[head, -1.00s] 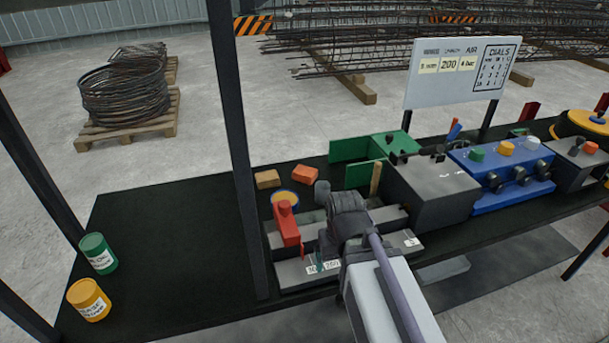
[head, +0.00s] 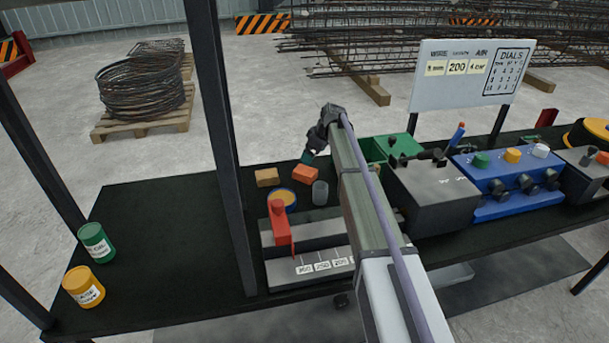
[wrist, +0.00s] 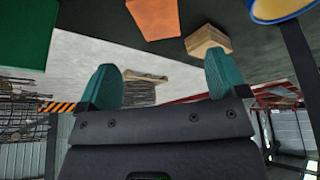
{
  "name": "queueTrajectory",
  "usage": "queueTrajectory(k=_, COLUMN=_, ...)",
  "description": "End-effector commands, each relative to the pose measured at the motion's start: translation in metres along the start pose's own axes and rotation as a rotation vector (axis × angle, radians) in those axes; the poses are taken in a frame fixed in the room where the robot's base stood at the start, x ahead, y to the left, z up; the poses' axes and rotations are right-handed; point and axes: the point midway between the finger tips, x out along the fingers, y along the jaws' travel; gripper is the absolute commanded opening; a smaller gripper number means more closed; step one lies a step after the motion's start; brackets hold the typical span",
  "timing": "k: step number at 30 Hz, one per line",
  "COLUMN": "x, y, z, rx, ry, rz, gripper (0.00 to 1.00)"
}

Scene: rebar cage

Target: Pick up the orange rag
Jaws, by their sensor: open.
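The orange rag (head: 305,175) is a small folded block on the black bench, beside a tan block (head: 267,177). In the wrist view the orange rag (wrist: 155,17) shows at the top edge, partly cut off, with the tan block (wrist: 207,40) to its right. My gripper (head: 309,157) is above and just behind the rag in the head view. Its teal fingers stand wide apart in the wrist view (wrist: 163,80), with nothing between them. The rag lies beyond the fingertips, not touching them.
A yellow round dish with a blue rim (head: 282,198) and a grey cup (head: 320,192) stand close in front of the rag. A green box (head: 398,148) is to the right. A dark post (head: 222,150) rises on the left. The bench's left part is mostly clear.

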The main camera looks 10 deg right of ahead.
Motion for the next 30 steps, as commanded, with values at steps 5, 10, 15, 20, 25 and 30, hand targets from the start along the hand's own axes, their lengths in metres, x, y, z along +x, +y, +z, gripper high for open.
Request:
queueTrajectory(k=5, x=0.04, y=0.0, z=0.004, rx=0.001, ry=-0.002, rz=0.0, gripper=0.92)
queueTrajectory(k=10, x=0.058, y=0.0, z=0.003, rx=0.002, ry=-0.002, rz=0.0, gripper=0.92)
queueTrajectory(k=15, x=0.066, y=0.0, z=0.003, rx=0.003, ry=-0.003, rz=0.0, gripper=0.92)
queueTrajectory(k=20, x=0.101, y=0.002, z=0.006, rx=0.003, ry=-0.003, rz=0.0, gripper=0.92)
queueTrajectory(k=25, x=0.108, y=0.001, z=0.003, rx=0.003, ry=-0.004, rz=0.0, gripper=0.92)
queueTrajectory(k=30, x=0.106, y=0.001, z=0.002, rx=0.003, ry=-0.004, rz=0.0, gripper=0.88)
